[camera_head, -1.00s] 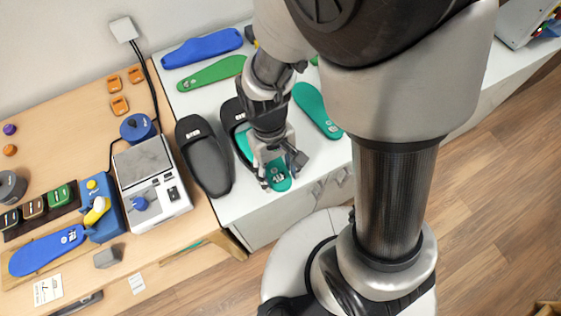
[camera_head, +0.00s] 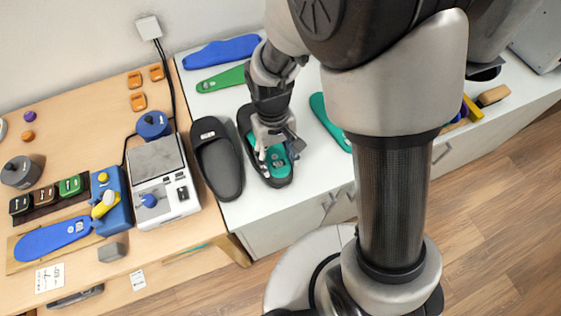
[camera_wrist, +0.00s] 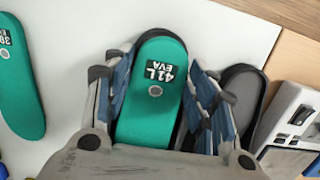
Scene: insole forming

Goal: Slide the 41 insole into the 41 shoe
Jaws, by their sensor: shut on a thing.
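The teal insole marked 41L EVA (camera_wrist: 150,115) lies inside the opening of a black shoe (camera_head: 280,181). In the wrist view the shoe's dark rim (camera_wrist: 161,34) curves around the insole's labelled end. My gripper (camera_head: 272,152) is over this shoe, with its fingers (camera_wrist: 163,88) on both long sides of the insole, shut on it. The insole's other end is hidden behind my gripper, so I cannot tell how flat it sits. A second black shoe (camera_head: 217,160) stands just left; its size mark is not readable.
Another teal insole (camera_head: 327,122) lies to the right, also in the wrist view (camera_wrist: 18,80). Green (camera_head: 221,79) and blue (camera_head: 222,50) insoles lie behind. A white and grey device (camera_head: 163,180) stands left of the shoes. The white table's front edge is close to the shoes.

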